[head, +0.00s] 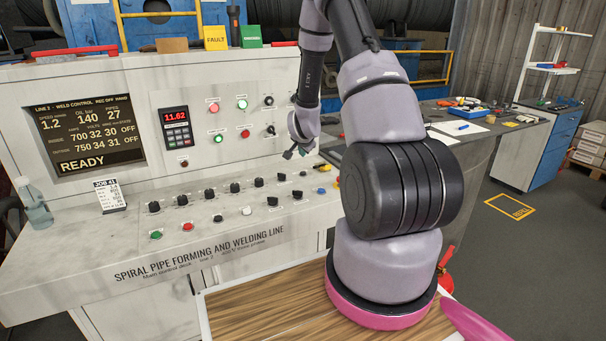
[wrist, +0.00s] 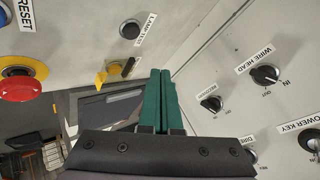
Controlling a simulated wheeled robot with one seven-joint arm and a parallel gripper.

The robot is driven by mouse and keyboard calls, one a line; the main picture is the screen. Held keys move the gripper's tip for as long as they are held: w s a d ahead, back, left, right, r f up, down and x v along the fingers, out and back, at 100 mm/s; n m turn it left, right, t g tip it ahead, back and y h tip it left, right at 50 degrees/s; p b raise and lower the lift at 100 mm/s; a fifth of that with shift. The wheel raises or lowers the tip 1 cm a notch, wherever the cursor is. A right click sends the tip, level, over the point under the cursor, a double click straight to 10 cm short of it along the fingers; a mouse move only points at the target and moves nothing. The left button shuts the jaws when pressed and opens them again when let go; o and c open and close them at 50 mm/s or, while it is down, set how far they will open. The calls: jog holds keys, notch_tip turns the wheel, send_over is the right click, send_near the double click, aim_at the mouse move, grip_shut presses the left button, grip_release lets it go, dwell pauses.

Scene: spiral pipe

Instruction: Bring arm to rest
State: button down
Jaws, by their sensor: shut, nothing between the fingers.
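My arm rises from its pink-ringed base at the right of the head view and bends over toward the control desk. My gripper (head: 290,154) hangs low over the right part of the desk, close to its upright panel. In the wrist view its two green fingers (wrist: 160,75) lie together with nothing between them. A yellow switch (wrist: 115,72) and the lamp test button (wrist: 130,29) show just beyond the fingertips. I cannot tell whether the fingers touch anything.
The control desk (head: 95,265) carries several knobs and buttons, a job card (head: 109,196) and a bottle (head: 34,203). A red emergency button (wrist: 17,85) and the wire head knob (wrist: 265,75) flank my fingers. A workbench (head: 470,135) with tools stands behind my arm; open floor lies right.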

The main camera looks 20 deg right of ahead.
dwell(0.7)
jog(key=s+a+r+n+y, duration=0.1)
jog(key=s+a+r, duration=0.2)
jog(key=r, duration=0.5)
jog(key=s+a+r+n+y, duration=0.15)
jog(key=s+a+r, duration=0.25)
jog(key=r, duration=0.4)
jog(key=s+a+r+n+y, duration=0.1)
jog(key=s+a+r+n, duration=0.15)
jog(key=r, duration=0.65)
jog(key=s+a+r+n+y, duration=0.1)
jog(key=s+a+r, duration=0.3)
jog(key=s, duration=0.9)
jog(key=s+a+r+n+g+y, duration=0.1)
jog(key=s+a+r+n, duration=0.2)
jog(key=s, duration=1)
notch_tip(320, 180, up, 3)
jog(key=shift+s+a+r, duration=0.1)
jog(key=shift+s+a, duration=0.1)
jog(key=shift+a, duration=0.3)
